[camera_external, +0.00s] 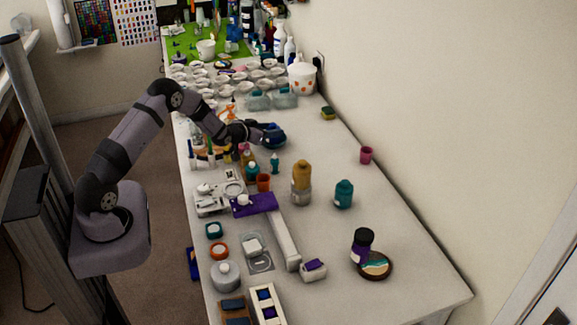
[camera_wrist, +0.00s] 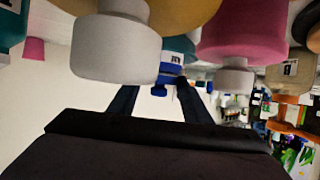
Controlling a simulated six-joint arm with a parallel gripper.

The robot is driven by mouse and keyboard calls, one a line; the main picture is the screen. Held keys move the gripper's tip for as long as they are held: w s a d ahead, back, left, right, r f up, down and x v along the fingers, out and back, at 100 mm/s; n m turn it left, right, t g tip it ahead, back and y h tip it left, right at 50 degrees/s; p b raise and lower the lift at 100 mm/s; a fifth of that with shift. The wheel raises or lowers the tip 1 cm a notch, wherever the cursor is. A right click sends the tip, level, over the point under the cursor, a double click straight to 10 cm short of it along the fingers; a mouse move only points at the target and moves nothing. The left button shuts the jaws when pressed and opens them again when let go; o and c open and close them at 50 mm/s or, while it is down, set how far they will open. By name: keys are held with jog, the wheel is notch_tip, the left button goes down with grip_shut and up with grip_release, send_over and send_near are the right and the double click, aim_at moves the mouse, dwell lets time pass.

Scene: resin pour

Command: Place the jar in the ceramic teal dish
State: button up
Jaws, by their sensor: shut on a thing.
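My gripper (camera_external: 262,133) is out over the far middle of the table. It is shut on a dark blue thing (camera_external: 274,135), likely the jar; its full shape is unclear. In the wrist view my dark fingers (camera_wrist: 160,95) sit on either side of its blue part (camera_wrist: 168,69). A round dark-rimmed dish (camera_external: 376,268) with a teal and tan inside lies near the table's front right. I cannot tell for certain which is the ceramic teal dish.
A purple, dark-lidded jar (camera_external: 361,246) stands at the round dish's edge, partly covering it. A yellow bottle (camera_external: 301,177) and a teal bottle (camera_external: 343,194) stand mid-table. A pink cup (camera_external: 366,155) is near the wall. Bare table lies around the cup.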

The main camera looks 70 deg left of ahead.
jog(key=shift+f, duration=0.4)
jog(key=shift+f, duration=0.1)
jog(key=o, duration=1.2)
jog(key=shift+s, duration=0.1)
jog(key=shift+b+v, duration=1.6)
jog(key=shift+v, duration=4.4)
jog(key=shift+d, duration=0.1)
